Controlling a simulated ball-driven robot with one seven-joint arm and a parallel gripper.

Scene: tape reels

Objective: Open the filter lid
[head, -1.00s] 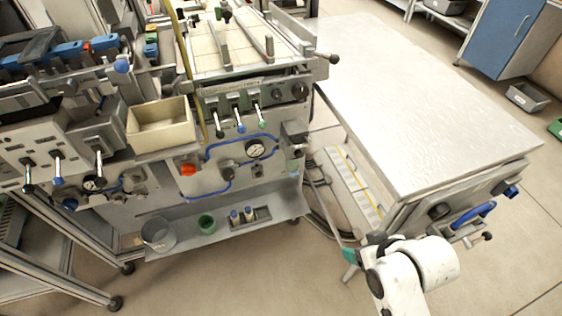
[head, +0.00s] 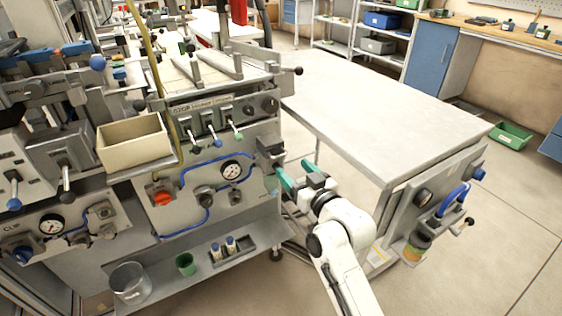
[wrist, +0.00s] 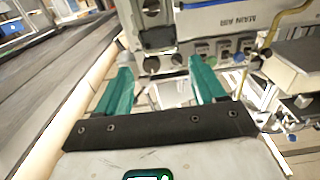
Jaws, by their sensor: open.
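My gripper (head: 294,173) has two teal fingers and is open and empty. In the head view it is at the right end of the grey machine panel (head: 190,190), close to a small dark box (head: 269,151) on that end. I cannot tell for sure whether this box carries the filter lid, or whether a finger touches it. In the wrist view the open fingers (wrist: 160,78) are spread apart with nothing clearly between them. A grey panel marked MAIN AIR (wrist: 262,20) with several knobs shows beyond them.
A pale-topped cart (head: 400,110) stands right of my arm, with a blue handle (head: 452,200) on its end. A gauge (head: 231,170), a red knob (head: 162,198) and levers sit on the panel. A beige bin (head: 133,145) is at left. Floor is clear at front right.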

